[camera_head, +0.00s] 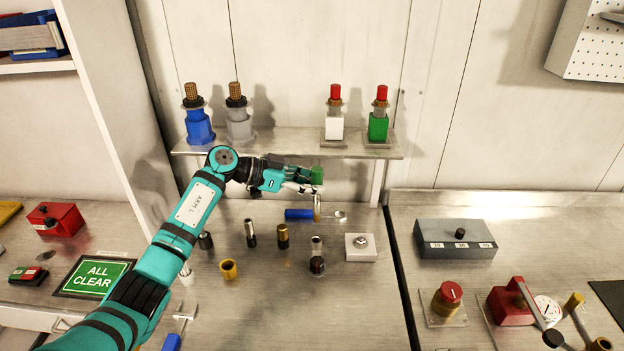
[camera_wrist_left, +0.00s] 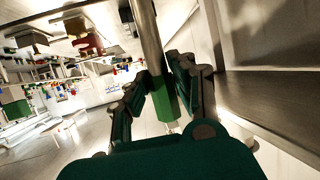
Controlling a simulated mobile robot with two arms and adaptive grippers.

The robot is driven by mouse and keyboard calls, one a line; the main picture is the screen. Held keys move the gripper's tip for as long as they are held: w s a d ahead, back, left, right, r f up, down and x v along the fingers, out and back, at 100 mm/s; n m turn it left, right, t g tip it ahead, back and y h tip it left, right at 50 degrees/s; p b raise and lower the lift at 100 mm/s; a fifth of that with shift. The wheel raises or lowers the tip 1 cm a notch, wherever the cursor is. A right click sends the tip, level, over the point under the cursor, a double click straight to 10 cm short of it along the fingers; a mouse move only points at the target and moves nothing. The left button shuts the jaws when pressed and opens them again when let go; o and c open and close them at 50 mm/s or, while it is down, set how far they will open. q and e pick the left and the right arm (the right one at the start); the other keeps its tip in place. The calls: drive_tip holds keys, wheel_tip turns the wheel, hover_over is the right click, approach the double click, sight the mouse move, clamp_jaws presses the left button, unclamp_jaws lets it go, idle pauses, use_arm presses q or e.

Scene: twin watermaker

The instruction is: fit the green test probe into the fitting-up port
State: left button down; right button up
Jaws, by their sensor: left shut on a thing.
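The green test probe has a green grip (camera_head: 317,175) and a metal shaft (camera_head: 317,205) that points down in the head view. My left gripper (camera_head: 308,184) is shut on the green grip, in front of the shelf and above the bench. In the left wrist view the green part (camera_wrist_left: 163,98) sits between the two fingers, with the metal rod (camera_wrist_left: 145,40) running out past them. A small pale block (camera_head: 360,248) with a round metal fitting on top stands on the bench, below and right of the gripper. I cannot tell which thing is the fitting-up port. My right gripper is not in view.
The shelf (camera_head: 285,142) behind bears blue, grey, white and green bottle-like units. Several small cylinders (camera_head: 250,233), a brass ring (camera_head: 228,269) and a blue-handled tool (camera_head: 298,214) are on the bench. A grey control box (camera_head: 455,238) stands right. The bench's front middle is clear.

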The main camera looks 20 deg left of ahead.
use_arm(q)
wheel_tip(320, 180, down, 6)
drive_tip(key=shift+r+b, duration=0.25)
drive_tip(key=shift+b, duration=0.4)
idle(0.4)
drive_tip(key=shift+p, duration=0.6)
idle(0.5)
drive_tip(key=shift+s+p, duration=0.1)
drive_tip(key=shift+p, duration=0.4)
